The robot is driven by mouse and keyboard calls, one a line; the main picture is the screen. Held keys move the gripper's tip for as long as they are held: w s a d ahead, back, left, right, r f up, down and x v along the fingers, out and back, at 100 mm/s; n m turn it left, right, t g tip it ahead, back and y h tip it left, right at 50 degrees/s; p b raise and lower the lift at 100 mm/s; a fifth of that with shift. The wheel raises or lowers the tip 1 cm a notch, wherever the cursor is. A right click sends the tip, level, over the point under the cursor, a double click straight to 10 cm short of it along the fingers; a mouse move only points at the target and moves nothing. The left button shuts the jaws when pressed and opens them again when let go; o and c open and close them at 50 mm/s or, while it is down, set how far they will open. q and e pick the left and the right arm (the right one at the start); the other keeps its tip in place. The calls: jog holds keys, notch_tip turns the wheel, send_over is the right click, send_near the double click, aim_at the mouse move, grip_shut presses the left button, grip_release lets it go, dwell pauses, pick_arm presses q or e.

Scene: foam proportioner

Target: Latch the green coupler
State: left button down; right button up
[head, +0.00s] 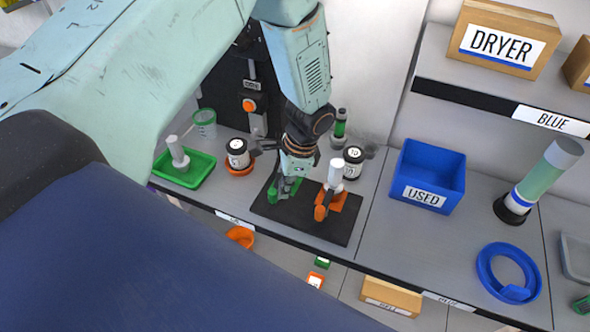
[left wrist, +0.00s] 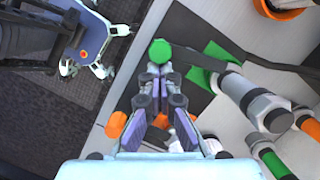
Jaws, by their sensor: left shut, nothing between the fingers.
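The green coupler (head: 273,193) stands on a black plate (head: 262,211), partly hidden by my left gripper in the head view. In the left wrist view its round green knob (left wrist: 160,52) sits at the end of a dark lever, with a green base part (left wrist: 222,52) to the right. My left gripper (head: 290,183) is shut and empty, over the green coupler. In the left wrist view its fingertips (left wrist: 154,74) are right beside the knob; I cannot tell whether they touch. An orange coupler (head: 338,201) stands on the same plate. My right gripper is not in view.
A green tray (head: 205,167) stands left, and white-labelled canisters (head: 238,155) (head: 353,161) stand behind the plate. A blue USED bin (head: 448,170) and blue ring (head: 484,271) are at right. The bench between plate and bin is clear.

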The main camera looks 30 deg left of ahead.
pick_arm(q)
jog(key=shift+s+a+m, duration=0.15)
jog(key=shift+s+m, duration=0.1)
jog(key=shift+m, duration=0.35)
jog(key=shift+s+a, duration=0.1)
jog(key=shift+a, duration=0.05)
jog(key=shift+s+a+p, duration=0.1)
jog(key=shift+p, duration=0.2)
